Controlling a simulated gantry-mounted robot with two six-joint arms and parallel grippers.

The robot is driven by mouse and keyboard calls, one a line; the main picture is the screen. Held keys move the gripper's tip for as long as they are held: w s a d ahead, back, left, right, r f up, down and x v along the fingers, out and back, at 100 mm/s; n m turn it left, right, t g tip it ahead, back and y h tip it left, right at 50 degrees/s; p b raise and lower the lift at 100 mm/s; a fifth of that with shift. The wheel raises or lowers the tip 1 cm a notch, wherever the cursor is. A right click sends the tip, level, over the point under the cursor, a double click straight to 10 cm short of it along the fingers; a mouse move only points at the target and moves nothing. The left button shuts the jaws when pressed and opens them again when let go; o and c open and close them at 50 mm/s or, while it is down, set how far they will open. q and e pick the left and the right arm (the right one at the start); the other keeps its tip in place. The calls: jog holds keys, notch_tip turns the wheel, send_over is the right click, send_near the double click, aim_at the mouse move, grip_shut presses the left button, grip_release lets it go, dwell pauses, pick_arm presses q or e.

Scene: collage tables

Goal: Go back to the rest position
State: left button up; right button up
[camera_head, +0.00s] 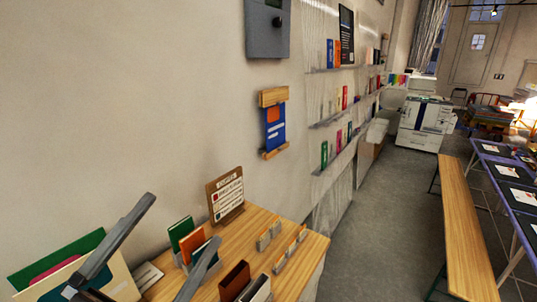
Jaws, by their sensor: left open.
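My left gripper (182,219) is in the lower left of the head view. Its two grey fingers are spread apart, with nothing between the tips, and they point up and to the right over the left end of a wooden table (225,244). The fingers overlap cream, green and pink sheets (62,262) in the picture; I cannot tell whether they touch. My right gripper is not in view.
On the table are green and orange upright books (192,243), small card racks (290,248), dark brown blocks (235,280) and a menu-like board (226,195). The wall is close behind. A bench (465,225) stands right, past open grey floor (385,220).

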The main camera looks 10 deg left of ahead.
pick_arm(q)
jog(key=s+a+r+n+t+y+p, duration=0.1)
jog(key=r+n+p, duration=0.4)
jog(key=r+p, duration=0.8)
jog(key=s+r+n+t+y+p, duration=0.2)
jog(key=r+p, duration=1.2)
jog(key=r, duration=1.4)
jog(key=n+t+y, duration=0.2)
jog(key=n+y, duration=0.1)
jog(key=shift+s+a, duration=0.2)
jog(key=shift+a, duration=0.2)
jog(key=shift+f, duration=0.1)
